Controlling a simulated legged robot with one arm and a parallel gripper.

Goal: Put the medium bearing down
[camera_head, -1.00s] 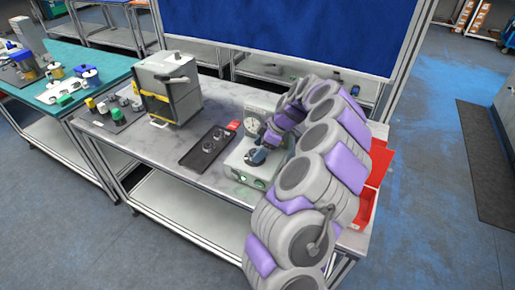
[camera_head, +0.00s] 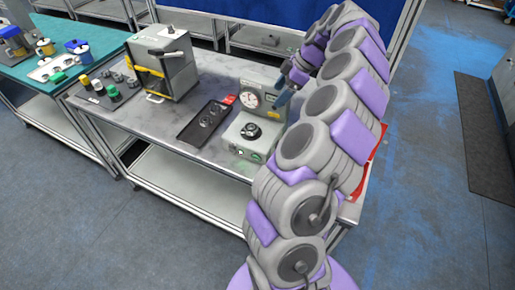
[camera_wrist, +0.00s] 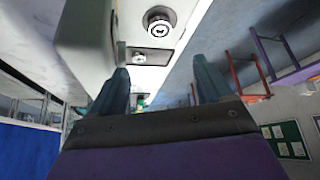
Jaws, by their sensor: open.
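A dark round bearing (camera_head: 252,130) sits on the top of the pale measuring device (camera_head: 238,147), in front of its dial gauge (camera_head: 250,98). I take it for the medium bearing. A round part with a dark ring (camera_wrist: 160,22) on the pale device shows at the top of the wrist view. My gripper (camera_head: 284,97) is up and to the right of the bearing, apart from it, beside the gauge. In the wrist view my gripper (camera_wrist: 163,82) has its two blue-grey fingers spread, with nothing held between them.
A black tray (camera_head: 192,133) with small round parts lies left of the device, with a red piece (camera_head: 229,99) behind it. A grey box-shaped machine (camera_head: 163,60) stands farther left. A red bin (camera_head: 372,158) is at the table's right end, partly behind my arm.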

